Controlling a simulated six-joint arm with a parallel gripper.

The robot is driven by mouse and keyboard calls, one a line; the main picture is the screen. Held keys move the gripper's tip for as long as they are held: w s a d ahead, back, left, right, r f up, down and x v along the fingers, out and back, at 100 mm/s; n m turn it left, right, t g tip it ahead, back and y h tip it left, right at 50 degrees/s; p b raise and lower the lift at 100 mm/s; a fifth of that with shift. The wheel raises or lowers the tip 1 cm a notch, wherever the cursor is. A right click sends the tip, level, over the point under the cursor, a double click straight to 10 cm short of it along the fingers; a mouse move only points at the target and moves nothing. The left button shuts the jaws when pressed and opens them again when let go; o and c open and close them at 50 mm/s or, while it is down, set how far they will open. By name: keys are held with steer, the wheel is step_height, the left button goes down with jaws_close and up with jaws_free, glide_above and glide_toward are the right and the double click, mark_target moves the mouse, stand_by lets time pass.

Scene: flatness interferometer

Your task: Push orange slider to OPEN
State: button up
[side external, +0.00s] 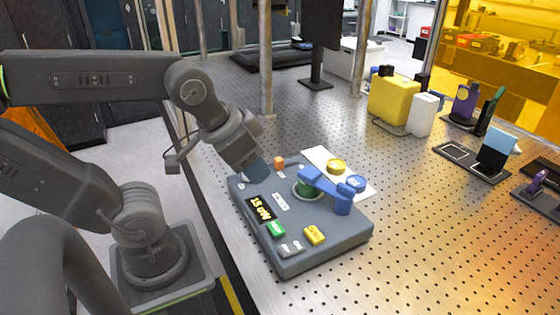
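The orange slider (279,161) is a small orange knob near the back edge of the grey instrument panel (325,250). Small white labels lie beside it, too small to read. My gripper (257,172) points down over the back left part of the panel, just left of the slider and apart from it in the picture. Its tip looks dark blue-grey. I cannot tell whether the fingers are open or shut, or whether the tip touches the panel. No held object shows.
The panel carries a lit display (260,208), a green button (275,230), a yellow button (314,235) and a blue arm (325,185) over a green disc. A white sheet (318,157) lies behind. A metal post (266,80) stands behind my gripper. The perforated table is clear at right front.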

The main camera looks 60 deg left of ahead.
steer(key=shift+o, duration=0.4)
steer(key=shift+o, duration=0.3)
steer(key=shift+w+a+r, duration=0.15)
steer(key=shift+w, duration=0.05)
steer(key=r+g, duration=0.2)
steer(key=g, duration=0.4)
glide_above(279, 159)
step_height(279, 159, down, 14)
steer(key=shift+r, duration=0.1)
jaws_close()
